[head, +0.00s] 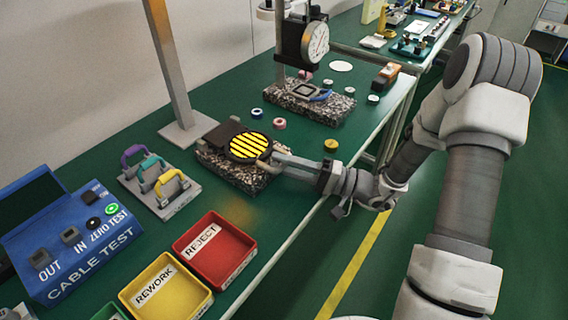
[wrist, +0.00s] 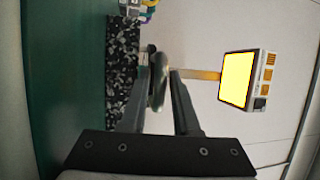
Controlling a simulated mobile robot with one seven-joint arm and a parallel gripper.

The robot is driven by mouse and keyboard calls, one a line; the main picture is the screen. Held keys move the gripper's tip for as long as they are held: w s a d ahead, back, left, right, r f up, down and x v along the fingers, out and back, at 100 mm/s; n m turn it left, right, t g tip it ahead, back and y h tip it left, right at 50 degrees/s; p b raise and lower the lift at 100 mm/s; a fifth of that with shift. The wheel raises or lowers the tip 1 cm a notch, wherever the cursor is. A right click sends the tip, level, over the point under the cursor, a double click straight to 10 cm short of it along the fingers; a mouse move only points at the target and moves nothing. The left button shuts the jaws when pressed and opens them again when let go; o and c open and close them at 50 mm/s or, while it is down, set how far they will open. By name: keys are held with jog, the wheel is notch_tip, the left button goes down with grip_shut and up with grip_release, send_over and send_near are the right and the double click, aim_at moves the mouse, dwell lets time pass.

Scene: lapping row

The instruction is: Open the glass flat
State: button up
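The glass flat (head: 249,146) is a round disc with yellow and black stripes in a dark ring. It lies level on a speckled granite block (head: 242,179), with a dark plate at its left. My gripper (head: 274,162) is at the flat's right edge, coming in from the right, its fingers parted. In the wrist view, the two fingers of my gripper (wrist: 158,72) stand either side of a grey rounded part, which seems to be at the flat's edge. Whether they touch it cannot be told. The striped face is not visible in the wrist view.
A dial gauge stand (head: 303,45) on granite stands behind. A grey post (head: 172,70) rises behind the block. A lit yellow panel (wrist: 238,79) shows in the wrist view. Colored handles (head: 159,182), a red tray (head: 214,250) and a yellow tray (head: 166,288) lie nearer.

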grip_shut()
dwell(1.4)
